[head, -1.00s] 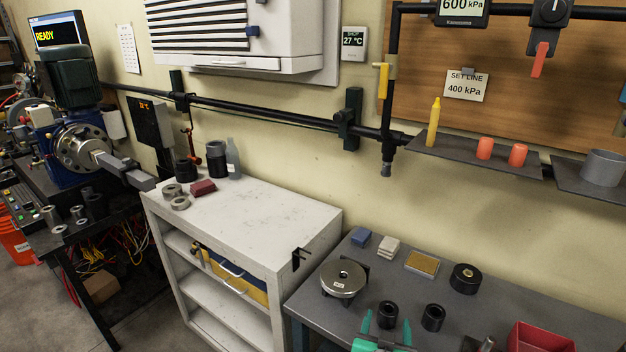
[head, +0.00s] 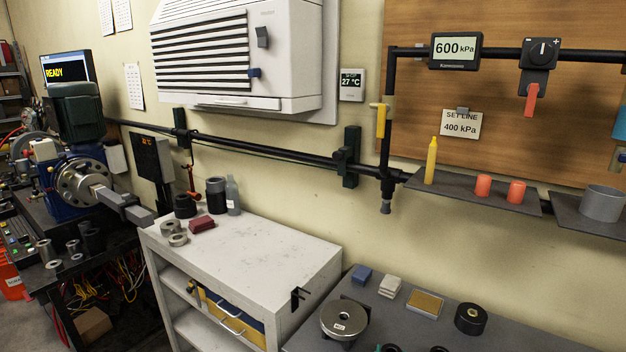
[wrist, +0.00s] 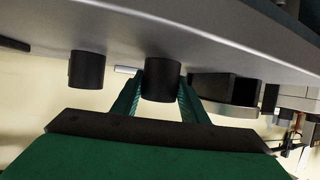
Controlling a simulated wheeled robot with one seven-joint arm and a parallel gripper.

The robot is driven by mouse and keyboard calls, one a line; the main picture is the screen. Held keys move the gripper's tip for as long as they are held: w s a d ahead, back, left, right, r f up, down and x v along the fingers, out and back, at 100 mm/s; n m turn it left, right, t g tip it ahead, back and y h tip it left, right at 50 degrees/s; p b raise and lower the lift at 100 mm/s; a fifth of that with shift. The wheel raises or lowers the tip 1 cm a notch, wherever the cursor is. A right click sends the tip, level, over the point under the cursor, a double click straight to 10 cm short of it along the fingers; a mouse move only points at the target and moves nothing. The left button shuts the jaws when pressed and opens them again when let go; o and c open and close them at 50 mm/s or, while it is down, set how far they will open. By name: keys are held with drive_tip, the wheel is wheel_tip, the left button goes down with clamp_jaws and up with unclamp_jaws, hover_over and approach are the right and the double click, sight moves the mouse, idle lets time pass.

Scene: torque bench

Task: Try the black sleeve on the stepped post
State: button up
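The black sleeve (wrist: 161,82) shows in the wrist view between the green fingers of my gripper (wrist: 160,92). The fingers lie against both its sides, with no clear gap. The wrist picture is upside down, and the sleeve's base is against the grey bench top, or very close to it. A second black sleeve (wrist: 87,70) stands apart to the left in that view. In the head view only the tops of the sleeves and a bit of green finger show at the bottom edge. I cannot make out the stepped post in the current views.
On the grey bench a steel disc (head: 344,319) sits on a dark block. A shelf (head: 460,193) hangs above the bench.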

drive_tip(key=shift+r, duration=0.2)
clamp_jaws()
drive_tip(key=shift+r, duration=2.4)
drive_tip(key=s+d+r, duration=0.5)
drive_tip(key=d, duration=0.5)
drive_tip(key=s+d+r+h, duration=0.1)
drive_tip(key=s+d+r, duration=0.4)
drive_tip(key=d, duration=0.5)
drive_tip(key=shift+s+d+r+m, duration=0.3)
drive_tip(key=shift+s+r+m, duration=0.1)
drive_tip(key=shift+s, duration=0.4)
